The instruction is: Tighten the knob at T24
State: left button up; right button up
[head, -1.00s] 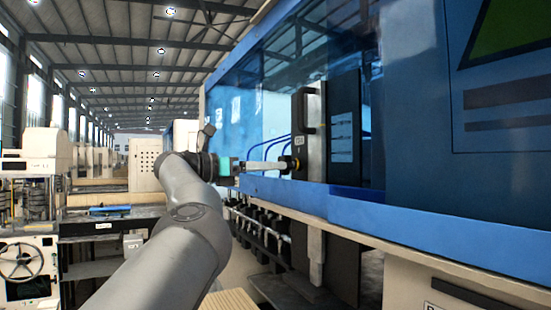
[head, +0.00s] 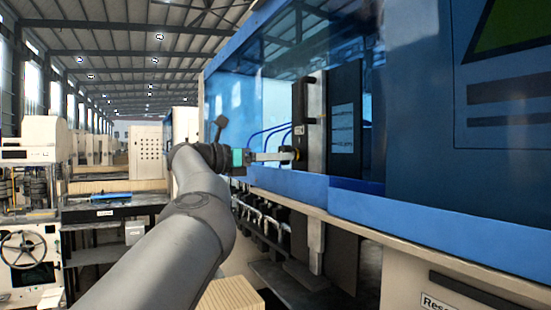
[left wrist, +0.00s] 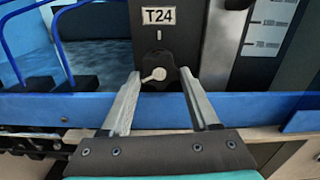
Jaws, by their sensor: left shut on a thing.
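The T24 plate (left wrist: 158,16) is a white label on a dark upright panel in the left wrist view. Below it is a dark round knob (left wrist: 158,63) with a pale lever-like piece across its lower front. My left gripper (left wrist: 160,72) has one finger on each side of the knob and is shut on it. In the head view my left gripper (head: 287,156) reaches from the left to the knob (head: 299,154) on the panel. The fingers partly hide the knob there. My right gripper is not in view.
Blue hoses (left wrist: 60,35) run left of the panel. A blue machine ledge (head: 290,184) lies just below the gripper. A blue machine cover (head: 415,100) stands at the right. Several black valves (head: 262,222) sit under the ledge. Open floor space is hard to judge.

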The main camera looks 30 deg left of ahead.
pick_arm(q)
jog(key=c, duration=0.6)
jog(key=shift+m, duration=0.3)
jog(key=shift+w+a+m+b, duration=0.1)
jog(key=shift+m+b, duration=0.25)
jog(key=shift+m, duration=1.2)
jog(key=shift+w+a+m+b, duration=0.1)
jog(key=shift+m+b, duration=0.25)
jog(key=shift+m, duration=1.2)
jog(key=o, duration=1.4)
jog(key=shift+s, duration=0.15)
